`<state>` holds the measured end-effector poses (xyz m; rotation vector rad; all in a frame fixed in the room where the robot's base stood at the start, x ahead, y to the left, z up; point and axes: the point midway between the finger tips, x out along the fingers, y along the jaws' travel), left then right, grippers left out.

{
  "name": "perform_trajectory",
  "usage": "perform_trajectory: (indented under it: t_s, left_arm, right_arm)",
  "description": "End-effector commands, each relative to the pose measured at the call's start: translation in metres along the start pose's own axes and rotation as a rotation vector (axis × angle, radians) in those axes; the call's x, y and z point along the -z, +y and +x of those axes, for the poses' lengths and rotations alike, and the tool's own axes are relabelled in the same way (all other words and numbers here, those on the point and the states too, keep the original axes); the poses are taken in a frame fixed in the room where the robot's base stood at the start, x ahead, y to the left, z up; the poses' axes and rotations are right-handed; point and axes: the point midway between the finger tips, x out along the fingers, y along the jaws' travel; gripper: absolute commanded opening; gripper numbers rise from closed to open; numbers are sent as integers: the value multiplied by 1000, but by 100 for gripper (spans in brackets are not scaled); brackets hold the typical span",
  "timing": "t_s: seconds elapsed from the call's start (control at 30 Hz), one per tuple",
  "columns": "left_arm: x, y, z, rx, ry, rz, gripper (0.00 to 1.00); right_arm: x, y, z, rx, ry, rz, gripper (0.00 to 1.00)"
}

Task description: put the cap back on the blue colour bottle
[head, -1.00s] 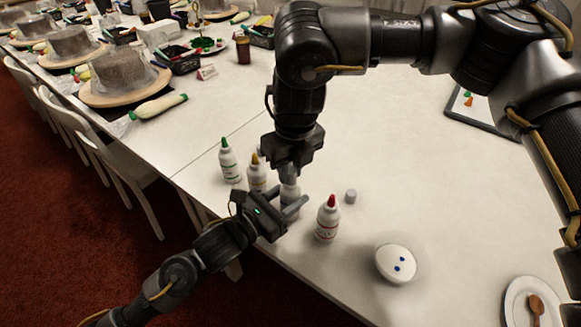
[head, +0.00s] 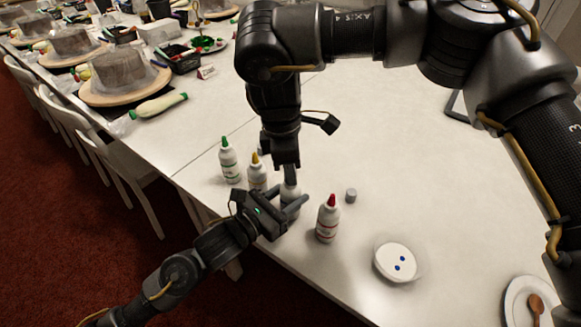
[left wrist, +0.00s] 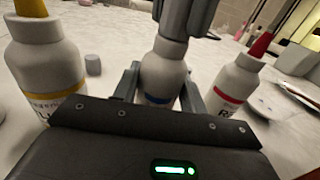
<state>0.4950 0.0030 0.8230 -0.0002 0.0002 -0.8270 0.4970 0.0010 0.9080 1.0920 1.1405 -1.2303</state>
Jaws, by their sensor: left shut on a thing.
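The blue colour bottle (left wrist: 163,75), white with a blue band, stands upright on the table between my left gripper's fingers; it also shows in the head view (head: 289,199). My left gripper (head: 293,208) is shut on its body. My right gripper (head: 288,176) points down right over the bottle's top; in the left wrist view its fingers (left wrist: 186,22) hide the nozzle. I cannot tell whether they hold anything. A small grey cap (head: 351,195) stands on the table right of the bottles. A small grey piece (left wrist: 92,65) also shows behind the yellow bottle in the left wrist view.
The yellow-tipped bottle (head: 257,176) and green-tipped bottle (head: 230,163) stand close on the left. The red-tipped bottle (head: 327,222) stands close on the right. A white dish with blue dots (head: 396,262) and a plate with a spoon (head: 528,303) lie farther right. The table's middle is clear.

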Motion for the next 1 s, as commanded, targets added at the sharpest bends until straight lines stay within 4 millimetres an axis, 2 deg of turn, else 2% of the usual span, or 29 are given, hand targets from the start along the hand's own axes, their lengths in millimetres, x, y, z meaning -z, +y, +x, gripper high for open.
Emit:
perform_trajectory:
  t_s: [0.03, 0.13, 0.17, 0.43, 0.77, 1.0]
  left_arm:
    - [0, 0, 0, 1, 1, 0, 0]
    - [0, 0, 0, 1, 1, 0, 0]
    - [0, 0, 0, 1, 1, 0, 0]
    - [0, 0, 0, 1, 1, 0, 0]
    - [0, 0, 0, 0, 1, 0, 0]
    - [0, 0, 0, 0, 0, 0, 0]
  right_arm:
    - [0, 0, 0, -1, 1, -1, 28]
    - [0, 0, 0, -1, 1, -2, 42]
    - [0, 0, 0, -1, 1, -2, 42]
    - [0, 0, -2, -2, 1, -3, 42]
    - [-5, 0, -39, -3, 0, -3, 42]
    - [-5, 0, -45, 0, 0, -4, 42]
